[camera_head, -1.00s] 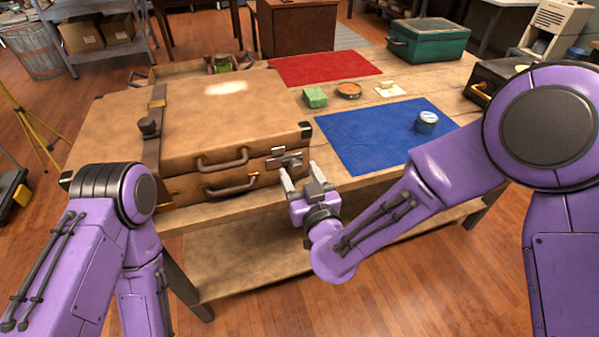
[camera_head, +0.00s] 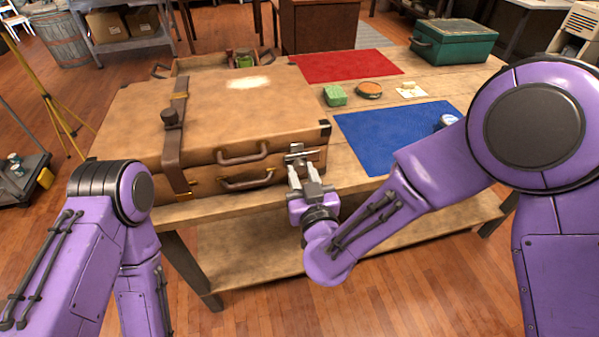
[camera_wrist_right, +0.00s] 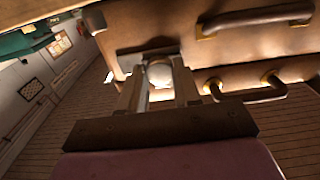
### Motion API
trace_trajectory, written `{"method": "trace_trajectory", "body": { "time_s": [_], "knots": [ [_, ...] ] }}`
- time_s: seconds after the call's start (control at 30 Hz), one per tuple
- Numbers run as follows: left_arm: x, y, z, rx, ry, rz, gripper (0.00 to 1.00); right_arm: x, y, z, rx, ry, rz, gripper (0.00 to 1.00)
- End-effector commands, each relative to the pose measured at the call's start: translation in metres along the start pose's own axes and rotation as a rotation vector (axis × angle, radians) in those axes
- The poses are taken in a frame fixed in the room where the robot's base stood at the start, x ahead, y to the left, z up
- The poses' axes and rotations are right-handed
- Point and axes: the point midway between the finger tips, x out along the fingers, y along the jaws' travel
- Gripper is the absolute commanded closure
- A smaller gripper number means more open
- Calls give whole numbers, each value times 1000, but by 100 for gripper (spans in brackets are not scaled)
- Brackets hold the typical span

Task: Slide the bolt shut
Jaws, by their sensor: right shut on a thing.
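A metal bolt (camera_head: 298,154) is mounted on the front of a brown leather suitcase (camera_head: 215,110), near its right end. My right gripper (camera_head: 300,178) is at the bolt, its two fingers pointing at the suitcase front. In the right wrist view the fingers (camera_wrist_right: 158,90) are closed on a pale round bolt knob (camera_wrist_right: 159,74), with a dark bolt plate behind it. The fingers hide part of the bolt, so how far it is slid is hard to tell. My left arm shows at the left, but its gripper is out of view.
The suitcase lies on a wooden table (camera_head: 465,85) and has two handles on its front, left of the bolt. A red mat (camera_head: 345,65) lies behind.

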Motion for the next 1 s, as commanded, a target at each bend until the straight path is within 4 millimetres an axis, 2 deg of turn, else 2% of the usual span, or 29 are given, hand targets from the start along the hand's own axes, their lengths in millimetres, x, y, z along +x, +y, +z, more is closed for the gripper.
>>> {"method": "trace_trajectory", "body": {
  "time_s": [0.17, 0.2, 0.27, 0.53, 0.63, 0.97, 1.0],
  "knots": [
    [0, 1, 0, 0, 0, 1, 63, -1, -4, 0, 0, -1, -14, 100],
    [0, 1, 0, 0, 0, 1, 63, -1, -4, 0, 0, -1, -14, 58],
    [0, 1, 0, 0, 0, 1, 63, -1, -4, 0, 0, -1, -13, 41],
    [0, 0, 0, 0, 0, 1, 63, -1, -2, 0, 0, -1, -9, 41],
    [2, 1, 1, 0, 0, 1, 63, -10, -3, 1, -2, -1, -11, 41],
    [11, 2, 4, 0, 0, 1, 63, -84, -3, 2, -5, -1, -14, 41],
    [0, 0, 0, 0, 0, 1, 63, -91, -4, -4, -5, -4, -15, 41]
  ]
}}
